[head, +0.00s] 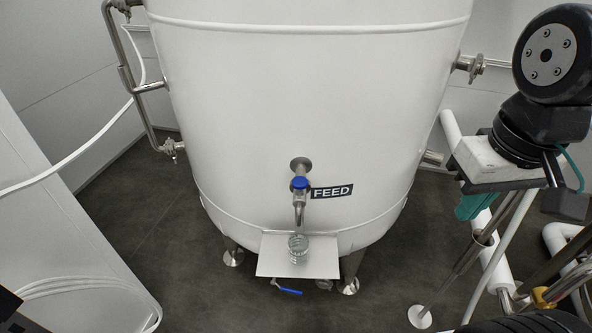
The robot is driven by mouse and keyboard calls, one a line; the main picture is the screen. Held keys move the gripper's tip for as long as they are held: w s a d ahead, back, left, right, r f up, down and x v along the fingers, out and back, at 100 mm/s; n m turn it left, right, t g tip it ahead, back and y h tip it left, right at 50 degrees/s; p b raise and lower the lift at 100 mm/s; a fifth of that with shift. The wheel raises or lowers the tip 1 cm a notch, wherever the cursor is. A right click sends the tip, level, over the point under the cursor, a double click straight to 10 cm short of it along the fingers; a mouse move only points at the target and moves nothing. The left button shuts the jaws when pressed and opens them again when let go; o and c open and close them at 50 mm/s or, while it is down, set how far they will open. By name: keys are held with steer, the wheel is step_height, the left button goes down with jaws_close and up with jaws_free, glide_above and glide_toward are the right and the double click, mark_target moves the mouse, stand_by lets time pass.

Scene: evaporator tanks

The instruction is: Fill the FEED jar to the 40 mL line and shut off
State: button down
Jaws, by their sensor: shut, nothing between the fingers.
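The white FEED tank (250,110) fills the middle of the head view. Its dark FEED label (332,192) is right of a metal sampling tap with a blue handle (300,183). The tap's spout (299,213) points down above a small clear glass jar (298,250). The jar stands upright on a white shelf (325,262). Its markings and any liquid level are too small to tell. My gripper (470,208), with teal fingers, is at the right, well apart from the tap and jar. It is shut and empty.
A second blue handle (287,291) is below the shelf. Pipes and a valve (172,148) run along the tank's left. A side fitting (470,66) and white pipes (485,270) are on the right. The space in front of the tap looks clear.

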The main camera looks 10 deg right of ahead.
steer(key=w+a+r+n, duration=0.3)
steer(key=w+a+n, duration=0.1)
steer(key=w, duration=0.2)
steer(key=r+n+g, duration=0.1)
steer(key=n, duration=0.9)
glide_above(300, 184)
steer(key=shift+s+r, duration=0.1)
step_height(300, 184, down, 14)
steer(key=shift+f, duration=0.1)
